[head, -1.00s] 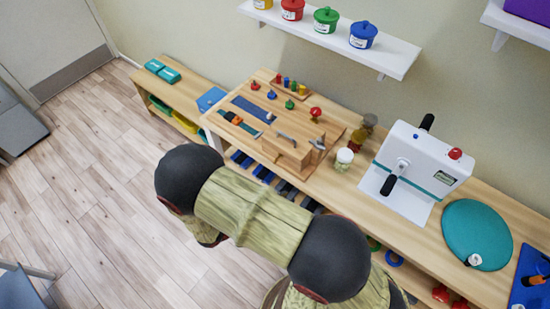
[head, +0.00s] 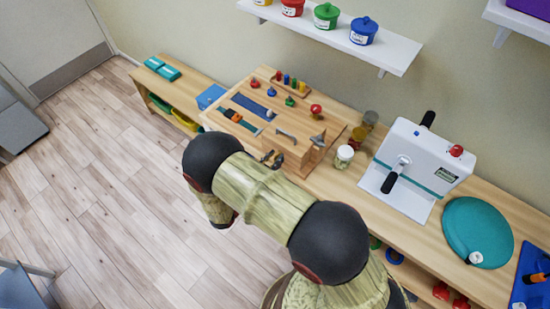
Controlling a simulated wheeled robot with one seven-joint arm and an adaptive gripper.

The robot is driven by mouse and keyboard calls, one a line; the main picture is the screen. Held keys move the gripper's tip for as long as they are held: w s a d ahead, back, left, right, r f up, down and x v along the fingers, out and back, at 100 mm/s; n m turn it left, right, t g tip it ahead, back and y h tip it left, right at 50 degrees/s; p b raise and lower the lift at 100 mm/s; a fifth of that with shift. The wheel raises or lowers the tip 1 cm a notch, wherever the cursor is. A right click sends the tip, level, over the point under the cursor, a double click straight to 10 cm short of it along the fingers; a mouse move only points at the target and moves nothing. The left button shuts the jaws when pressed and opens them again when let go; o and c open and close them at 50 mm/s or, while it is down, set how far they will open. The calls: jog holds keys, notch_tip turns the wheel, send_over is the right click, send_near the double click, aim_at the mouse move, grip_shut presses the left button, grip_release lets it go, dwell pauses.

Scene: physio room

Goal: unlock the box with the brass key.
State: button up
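A wooden box (head: 298,154) stands at the front edge of a wooden activity board (head: 335,128) on the long bench, in the head view. A grey lever handle (head: 286,134) lies on the box's top, and a grey pointed metal piece (head: 318,140) is at its right end. Two small dark tips of my gripper (head: 272,159) show at the box's front left, just past my arm. The rest of my gripper is hidden behind the arm. Whether the tips touch the box or hold anything is too small to tell. I cannot make out the brass key.
The board also carries coloured knobs, a red knob (head: 316,110) and a strap (head: 238,119). Jars (head: 344,156) stand close right of the box. A white hand-crank machine (head: 418,168) and teal disc (head: 477,232) are farther right. A shelf (head: 390,52) hangs above.

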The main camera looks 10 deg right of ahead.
jog(key=shift+w+d, duration=0.3)
jog(key=shift+d, duration=0.05)
grip_shut()
dwell(0.4)
